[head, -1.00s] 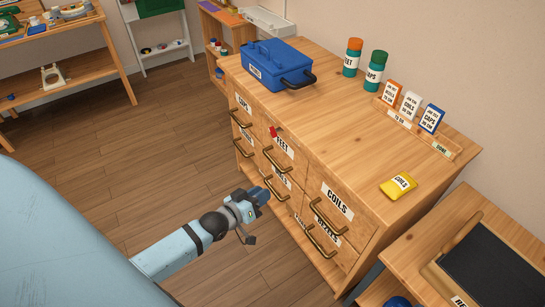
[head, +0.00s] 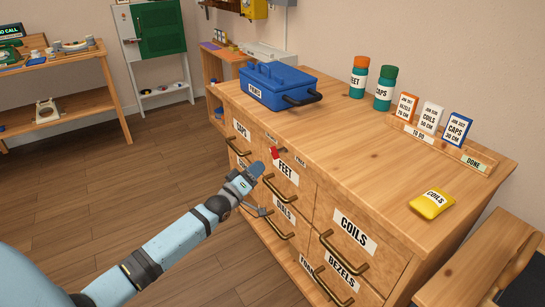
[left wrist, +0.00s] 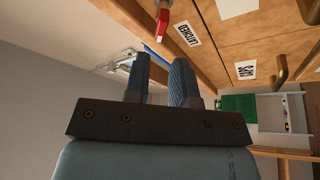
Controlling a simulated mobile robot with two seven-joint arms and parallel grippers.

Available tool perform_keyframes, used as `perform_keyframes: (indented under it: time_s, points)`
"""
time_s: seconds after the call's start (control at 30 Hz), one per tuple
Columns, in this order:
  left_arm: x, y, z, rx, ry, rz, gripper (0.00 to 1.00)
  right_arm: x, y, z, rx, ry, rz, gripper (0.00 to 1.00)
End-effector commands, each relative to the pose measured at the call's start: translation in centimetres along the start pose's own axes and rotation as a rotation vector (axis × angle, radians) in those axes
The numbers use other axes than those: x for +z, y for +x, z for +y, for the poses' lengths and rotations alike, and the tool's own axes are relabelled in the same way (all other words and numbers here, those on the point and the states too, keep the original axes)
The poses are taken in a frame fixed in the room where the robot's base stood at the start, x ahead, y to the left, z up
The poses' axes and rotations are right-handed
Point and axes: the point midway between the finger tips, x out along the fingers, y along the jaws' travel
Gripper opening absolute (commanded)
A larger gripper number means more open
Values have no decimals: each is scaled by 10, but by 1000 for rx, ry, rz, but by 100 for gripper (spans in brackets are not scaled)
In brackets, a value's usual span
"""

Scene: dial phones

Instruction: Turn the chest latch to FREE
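The chest latch (head: 274,153) is a small red tab on the front of the wooden drawer chest (head: 450,142), above the drawer marked FEET. Small labels flank it, too small to read surely in the head view. The latch also shows at the top of the left wrist view (left wrist: 161,25), beyond the fingertips. My left gripper (head: 256,168) is just below and left of the latch, apart from it. Its two blue fingers (left wrist: 160,75) show a gap with nothing between them. My right gripper is not in view.
Brass drawer handles (head: 275,190) stick out from the chest front, close to my left gripper. A blue toolbox (head: 277,86), two bottles, job cards and a yellow COILS packet (head: 431,204) stand or lie on top. The floor (head: 155,170) to the left is clear.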

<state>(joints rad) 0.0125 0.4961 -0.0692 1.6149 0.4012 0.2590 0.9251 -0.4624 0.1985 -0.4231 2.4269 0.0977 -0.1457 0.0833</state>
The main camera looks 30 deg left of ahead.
Motion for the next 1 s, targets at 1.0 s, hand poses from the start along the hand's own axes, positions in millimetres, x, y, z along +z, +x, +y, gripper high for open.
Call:
perform_keyframes:
  time_s: [1.0]
  points:
    - [1, 81, 0, -1, 1, -2, 0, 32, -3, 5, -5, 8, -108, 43]
